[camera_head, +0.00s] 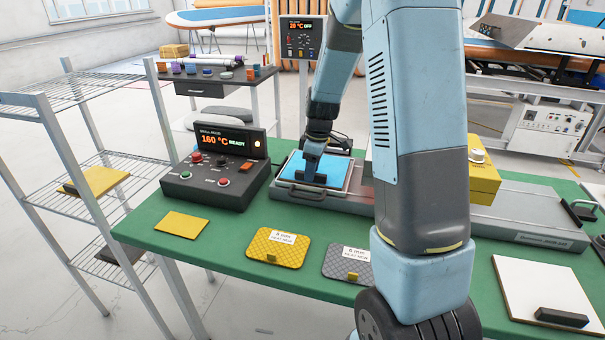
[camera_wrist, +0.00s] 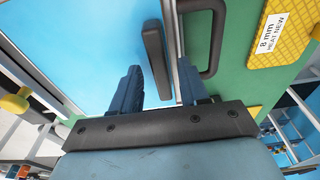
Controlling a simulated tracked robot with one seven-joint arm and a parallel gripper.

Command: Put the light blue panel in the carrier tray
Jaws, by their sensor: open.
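The light blue panel (camera_head: 334,168) lies flat, with a dark bar handle (camera_wrist: 156,60) on its top. It fills much of the wrist view (camera_wrist: 75,50). It appears to lie within the grey carrier tray (camera_head: 339,201), which has a dark loop handle at its near edge; the tray's rim (camera_wrist: 182,48) runs beside the panel in the wrist view. My gripper (camera_head: 313,172) is low over the panel's near part. In the wrist view its fingers (camera_wrist: 160,88) are apart, near one end of the bar handle, and hold nothing. Whether the fingers touch the panel I cannot tell.
The green table (camera_head: 165,243) holds a control box (camera_head: 217,180) reading 160 °C READY, a yellow sheet (camera_head: 182,225), a yellow plate (camera_head: 276,248), a grey plate (camera_head: 347,263) and a white board (camera_head: 543,290). A wire rack (camera_head: 50,97) stands left. My arm hides the middle.

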